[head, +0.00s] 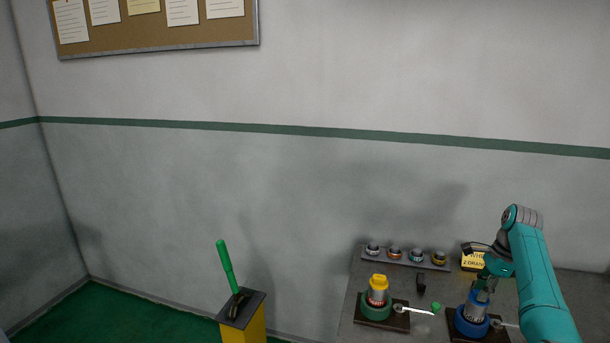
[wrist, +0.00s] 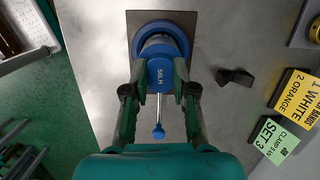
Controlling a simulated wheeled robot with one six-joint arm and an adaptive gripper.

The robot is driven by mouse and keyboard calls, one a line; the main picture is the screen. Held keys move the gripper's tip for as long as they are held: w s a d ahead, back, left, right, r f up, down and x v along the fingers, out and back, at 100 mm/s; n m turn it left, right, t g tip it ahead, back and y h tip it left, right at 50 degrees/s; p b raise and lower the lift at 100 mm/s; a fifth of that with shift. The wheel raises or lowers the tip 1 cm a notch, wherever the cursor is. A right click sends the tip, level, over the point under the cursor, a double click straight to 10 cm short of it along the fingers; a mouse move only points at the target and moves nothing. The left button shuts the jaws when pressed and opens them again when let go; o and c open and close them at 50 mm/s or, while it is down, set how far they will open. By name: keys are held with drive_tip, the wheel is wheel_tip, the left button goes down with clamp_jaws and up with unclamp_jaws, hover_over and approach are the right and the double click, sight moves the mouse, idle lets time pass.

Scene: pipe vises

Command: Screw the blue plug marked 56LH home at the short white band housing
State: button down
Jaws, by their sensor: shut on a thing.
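The blue plug (wrist: 160,76), its marking reading like 56LH, sits between the fingers of my gripper (wrist: 160,90) in the wrist view. The fingers are shut on it from both sides. Beyond it is a grey housing (wrist: 158,40) in a blue vise (wrist: 181,36) on a dark base plate. The plug appears in line with the housing; how deep it sits and any white band are hard to make out. In the head view my gripper (head: 484,284) is above the blue vise (head: 470,324) at the lower right, with the plug mostly hidden.
A green vise (head: 376,308) holds a housing with a yellow plug (head: 379,281). A rack (head: 405,258) with several ringed parts stands behind. A yellow sign (wrist: 297,98), a green SET 3 card (wrist: 277,140) and a small black block (wrist: 235,77) lie beside. A blue-ended vise bar (wrist: 158,131) sticks out.

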drive_tip(key=shift+s+f, duration=0.1)
drive_tip(key=shift+f, duration=0.1)
drive_tip(key=c, duration=0.9)
unclamp_jaws()
drive_tip(key=shift+o, duration=0.2)
drive_tip(key=shift+r, duration=0.15)
